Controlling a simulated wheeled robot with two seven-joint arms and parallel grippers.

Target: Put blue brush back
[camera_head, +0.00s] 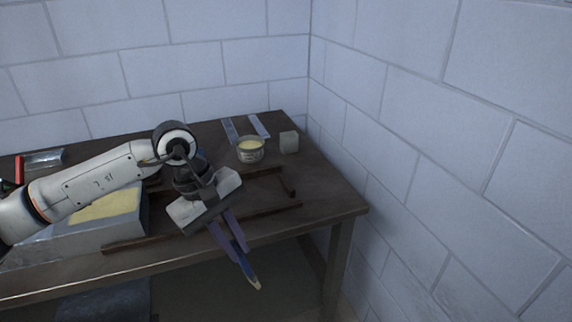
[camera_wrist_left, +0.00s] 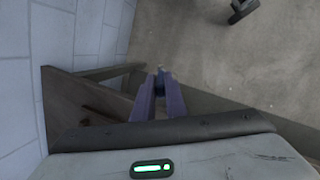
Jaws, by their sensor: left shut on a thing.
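The blue brush (camera_head: 247,269) has a blue body and a pale, pointed tip. My left gripper (camera_head: 231,234), with purple fingers, is shut on it in front of the table's front edge in the head view. The brush slants down to the right, its pale tip lowest, and its upper part is hidden between the fingers. In the left wrist view the left gripper (camera_wrist_left: 160,92) shows its two fingers close together, with a small bit of the blue brush (camera_wrist_left: 161,71) between them. My right gripper is not in view.
On the dark table (camera_head: 335,205) stand a round tin with yellow contents (camera_head: 250,150), a grey block (camera_head: 289,142) and two metal strips (camera_head: 230,130). A metal box with a yellow top (camera_head: 108,205) sits left, beside dark wooden bars (camera_head: 270,211). A block wall (camera_head: 430,130) bounds the right.

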